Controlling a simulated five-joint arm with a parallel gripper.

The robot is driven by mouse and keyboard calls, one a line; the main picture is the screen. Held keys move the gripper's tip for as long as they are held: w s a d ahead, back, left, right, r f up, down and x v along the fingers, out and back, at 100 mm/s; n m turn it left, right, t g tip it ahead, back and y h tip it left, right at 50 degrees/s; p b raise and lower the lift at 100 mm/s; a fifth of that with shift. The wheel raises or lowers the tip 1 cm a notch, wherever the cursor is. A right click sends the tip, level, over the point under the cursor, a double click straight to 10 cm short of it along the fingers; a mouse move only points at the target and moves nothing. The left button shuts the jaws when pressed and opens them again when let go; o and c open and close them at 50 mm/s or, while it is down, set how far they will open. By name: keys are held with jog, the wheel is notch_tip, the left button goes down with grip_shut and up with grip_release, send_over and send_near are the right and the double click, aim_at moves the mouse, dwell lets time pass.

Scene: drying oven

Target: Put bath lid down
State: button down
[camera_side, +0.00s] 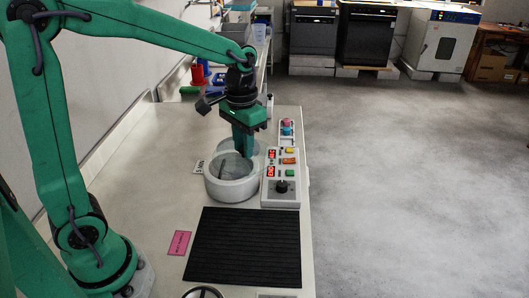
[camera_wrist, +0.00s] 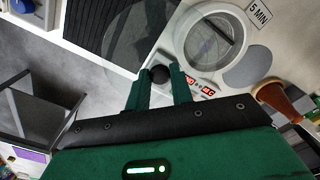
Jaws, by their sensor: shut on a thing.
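The bath (camera_side: 230,192) is a round light grey pot on the bench, left of its control panel. In the wrist view the bath (camera_wrist: 242,22) shows its round top at the upper right. My gripper (camera_side: 245,157) is over the bath in the side view. In the wrist view my gripper (camera_wrist: 160,82) is shut, with a black knob (camera_wrist: 160,73) between its fingers. The lid (camera_wrist: 140,35) shows there as a clear, dark-tinted disc across the mat and floor, offset from the bath.
The control panel (camera_side: 289,173), with red displays, coloured buttons and a dial, stands right of the bath. A grey round pad (camera_wrist: 247,68) lies beside the bath. A black ribbed mat (camera_side: 244,246) and a pink label (camera_side: 179,243) lie in front.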

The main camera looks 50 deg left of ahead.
jog(key=shift+w, duration=0.1)
dwell(0.6)
jog(key=w+a+f, duration=0.3)
jog(key=w+a, duration=0.7)
jog(key=shift+w+a+f, duration=0.95)
jog(key=shift+a+f, duration=0.7)
jog(key=shift+a, duration=0.8)
jog(key=shift+w+a+f, duration=1)
jog(key=shift+a+f, duration=0.7)
jog(key=shift+a, duration=0.75)
jog(key=shift+w+a+f, duration=0.95)
jog(key=shift+a+f, duration=0.7)
jog(key=shift+a, duration=0.8)
jog(key=shift+f, duration=0.15)
jog(key=shift+f, duration=1.85)
jog(key=shift+f, duration=0.15)
jog(key=c, duration=1.2)
grip_release()
jog(key=shift+c, duration=0.2)
